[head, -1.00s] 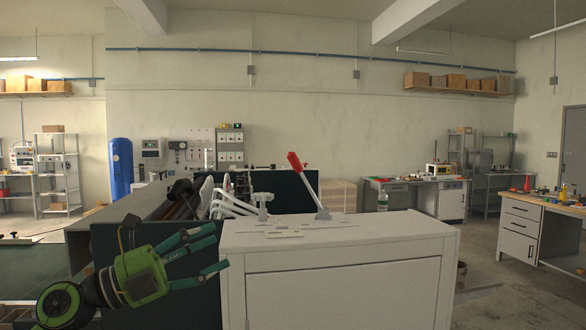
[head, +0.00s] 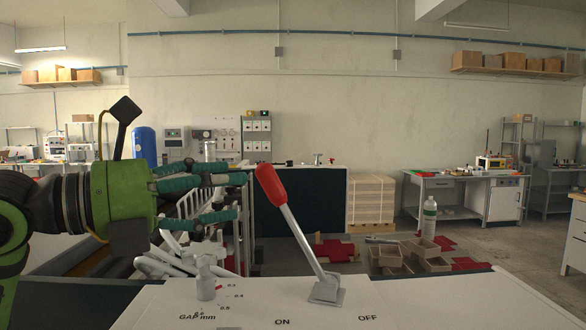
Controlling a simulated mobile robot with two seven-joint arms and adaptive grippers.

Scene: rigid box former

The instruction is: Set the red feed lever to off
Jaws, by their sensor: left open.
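The feed lever (head: 300,238) has a red grip (head: 270,184) on a grey metal rod, rising from a square base plate (head: 326,292) on the white machine top (head: 430,298). It tilts to the left, toward the side of the ON label (head: 282,322). The OFF label (head: 368,318) is printed to the right of ON. My left gripper (head: 236,196) is open and empty, with green fingers pointing right. In the picture its fingertips lie just left of the red grip, with a small gap. My right gripper is not in view.
A small grey knob (head: 206,280) with a GAP mm scale stands left of the lever. White curved parts (head: 165,262) sit behind it. The machine top right of the lever is clear. Open boxes (head: 410,258) and a bottle (head: 429,216) are beyond.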

